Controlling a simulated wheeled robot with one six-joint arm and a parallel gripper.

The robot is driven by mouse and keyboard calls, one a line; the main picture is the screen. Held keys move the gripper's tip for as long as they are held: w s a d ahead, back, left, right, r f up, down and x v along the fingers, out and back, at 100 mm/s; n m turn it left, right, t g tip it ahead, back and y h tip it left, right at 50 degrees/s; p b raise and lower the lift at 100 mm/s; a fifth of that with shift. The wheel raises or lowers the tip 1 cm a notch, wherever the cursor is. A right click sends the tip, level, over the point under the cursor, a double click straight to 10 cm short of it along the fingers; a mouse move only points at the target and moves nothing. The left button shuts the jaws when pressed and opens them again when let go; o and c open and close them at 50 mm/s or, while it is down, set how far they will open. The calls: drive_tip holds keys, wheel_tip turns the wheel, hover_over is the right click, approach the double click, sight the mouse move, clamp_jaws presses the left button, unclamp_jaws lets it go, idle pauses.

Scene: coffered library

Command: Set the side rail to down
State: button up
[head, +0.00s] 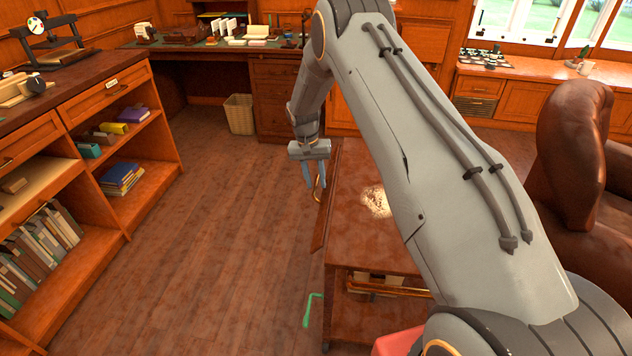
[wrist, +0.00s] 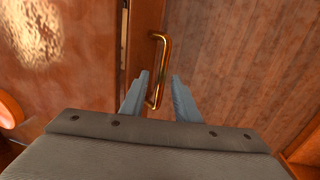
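A brass bar shaped like a handle (wrist: 159,62), which looks like the side rail, is on the left side of a wooden trolley (head: 352,235). It also shows in the head view (head: 319,186), partly behind my gripper. My gripper (head: 313,185) points down at the trolley's left edge. In the wrist view, my gripper (wrist: 160,78) is open, its two blue-grey fingers apart on either side of the bar. The bar lies closer to the left finger, with a visible gap to the right finger. I cannot tell whether the left finger touches it.
A green bracket-like piece (head: 312,310) is at the trolley's front left. A lower shelf with a brass rail (head: 390,289) shows under the top. Bookshelves (head: 85,170) stand left, a brown leather armchair (head: 575,185) right, a bin (head: 239,114) behind. The left floor is clear.

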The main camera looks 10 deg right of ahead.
wheel_tip(320, 180, up, 7)
drive_tip(key=a, duration=0.1)
drive_tip(key=shift+w+b, duration=0.2)
drive_tip(key=shift+b, duration=0.2)
drive_tip(key=shift+a, duration=0.1)
wheel_tip(320, 180, down, 6)
drive_tip(key=h+b, duration=0.2)
drive_tip(key=b, duration=0.3)
drive_tip(key=shift+s+f+g+b, duration=0.2)
drive_tip(key=shift+s+g+b, duration=0.05)
drive_tip(key=shift+g+b, duration=0.15)
clamp_jaws()
